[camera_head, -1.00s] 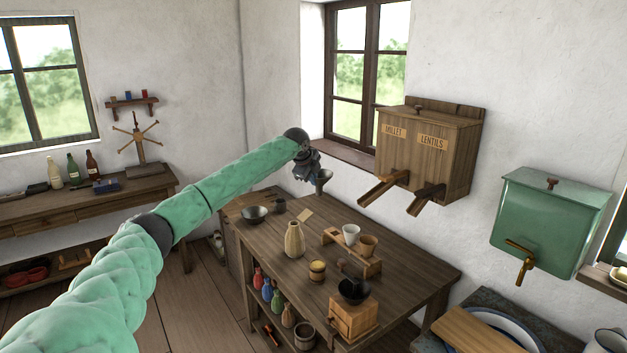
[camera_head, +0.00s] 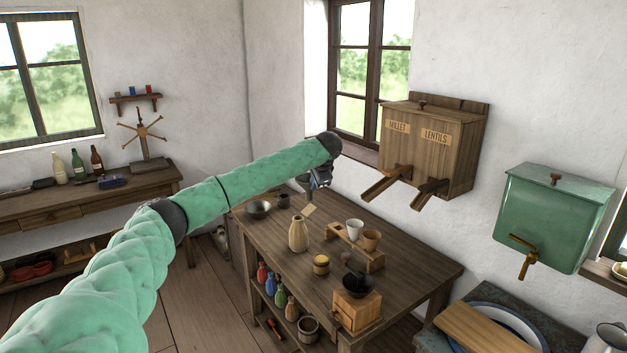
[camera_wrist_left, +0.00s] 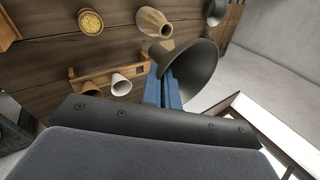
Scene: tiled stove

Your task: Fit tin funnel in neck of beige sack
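The beige sack (camera_head: 298,234) stands upright on the wooden table, with its narrow neck at the top. In the left wrist view the sack (camera_wrist_left: 154,22) shows its open mouth, just beyond the funnel's rim. My left gripper (camera_head: 319,180) is above the far part of the table, behind and above the sack in the head view. In the left wrist view its blue fingers (camera_wrist_left: 166,90) are closed on the dark grey tin funnel (camera_wrist_left: 200,72) at its near side. The funnel is apart from the sack and mostly hidden in the head view. My right gripper is not in view.

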